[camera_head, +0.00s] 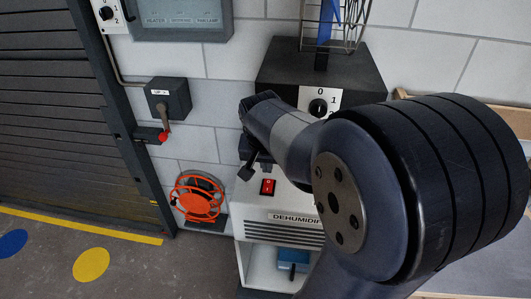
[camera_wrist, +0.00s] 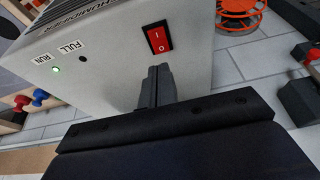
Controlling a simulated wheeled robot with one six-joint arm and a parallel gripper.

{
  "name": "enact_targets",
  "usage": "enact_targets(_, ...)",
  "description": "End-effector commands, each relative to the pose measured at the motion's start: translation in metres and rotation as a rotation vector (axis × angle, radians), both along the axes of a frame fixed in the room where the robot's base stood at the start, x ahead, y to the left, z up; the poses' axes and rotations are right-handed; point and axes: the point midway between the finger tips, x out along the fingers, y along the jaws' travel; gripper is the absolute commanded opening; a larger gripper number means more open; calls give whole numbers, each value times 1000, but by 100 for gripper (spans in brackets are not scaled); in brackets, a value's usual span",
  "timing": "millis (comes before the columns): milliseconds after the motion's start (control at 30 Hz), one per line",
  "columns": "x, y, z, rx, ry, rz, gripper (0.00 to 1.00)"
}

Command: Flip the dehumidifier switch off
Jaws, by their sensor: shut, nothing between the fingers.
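The dehumidifier (camera_head: 262,214) is a white box with a grille, partly hidden by my arm in the head view. Its red rocker switch (camera_head: 267,187) is on the upper face near the left. In the wrist view the switch (camera_wrist: 157,38) shows I and O marks; I cannot tell which side is pressed. A green RUN light (camera_wrist: 56,70) glows on the dehumidifier's casing (camera_wrist: 110,60). My gripper (camera_head: 247,173) is shut and empty, just left of and above the switch in the head view. In the wrist view its closed fingertips (camera_wrist: 160,70) point toward the switch, seemingly apart from it.
A black unit with a dial (camera_head: 318,106) stands above the dehumidifier. On the wall left are a switch box with a red-knobbed lever (camera_head: 168,98) and an orange reel (camera_head: 198,200). A blue object (camera_head: 292,258) sits beneath. Floor at lower left is open.

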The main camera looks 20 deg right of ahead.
Motion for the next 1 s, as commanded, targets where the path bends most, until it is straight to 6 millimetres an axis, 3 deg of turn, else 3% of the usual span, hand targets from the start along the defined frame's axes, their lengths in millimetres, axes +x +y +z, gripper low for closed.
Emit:
enact_targets(100,-6,5,23,0,-6,1,0)
enact_targets(333,-14,10,50,0,-3,1,0)
enact_targets(767,-16,11,54,1,1,0,0)
enact_targets(1000,-2,5,57,-1,-2,-2,0)
